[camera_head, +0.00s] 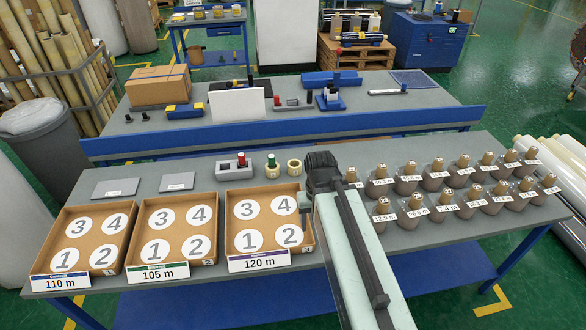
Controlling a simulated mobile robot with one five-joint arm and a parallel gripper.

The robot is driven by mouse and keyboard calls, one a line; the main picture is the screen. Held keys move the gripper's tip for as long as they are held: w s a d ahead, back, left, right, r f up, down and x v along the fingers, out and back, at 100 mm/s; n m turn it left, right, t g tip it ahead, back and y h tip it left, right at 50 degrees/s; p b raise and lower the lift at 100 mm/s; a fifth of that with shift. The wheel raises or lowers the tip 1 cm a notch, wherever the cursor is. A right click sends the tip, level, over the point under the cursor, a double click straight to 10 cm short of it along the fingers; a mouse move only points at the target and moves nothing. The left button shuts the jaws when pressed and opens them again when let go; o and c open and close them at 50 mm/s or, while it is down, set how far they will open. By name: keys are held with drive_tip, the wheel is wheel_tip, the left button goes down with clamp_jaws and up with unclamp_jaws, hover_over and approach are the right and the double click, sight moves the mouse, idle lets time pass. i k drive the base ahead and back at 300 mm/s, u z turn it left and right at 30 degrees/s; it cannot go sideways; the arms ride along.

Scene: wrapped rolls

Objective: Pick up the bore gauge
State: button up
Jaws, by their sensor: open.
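Two small knobbed pieces stand at the back of the near table, left of my gripper (305,203). One has a red top (241,160) and is at a grey block. The other has a green top (271,162) and a pale body. A pale ring (294,167) sits beside it. I cannot tell for sure which of these is the bore gauge. My gripper is open, near the right edge of the 120 m tray, and touches none of these pieces. My arm hides part of the table behind it.
Cardboard trays marked 110 m (47,268), 105 m (139,258) and 120 m (232,250) fill the near table's left. Several labelled wrapped rolls (437,170) stand on the right. Two grey plates (115,188) lie behind the trays. A blue-edged bench (290,133) stands beyond.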

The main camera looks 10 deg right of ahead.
sight(272, 164)
drive_tip(key=u, duration=1.05)
drive_tip(key=i, duration=0.6)
drive_tip(key=u, duration=0.75)
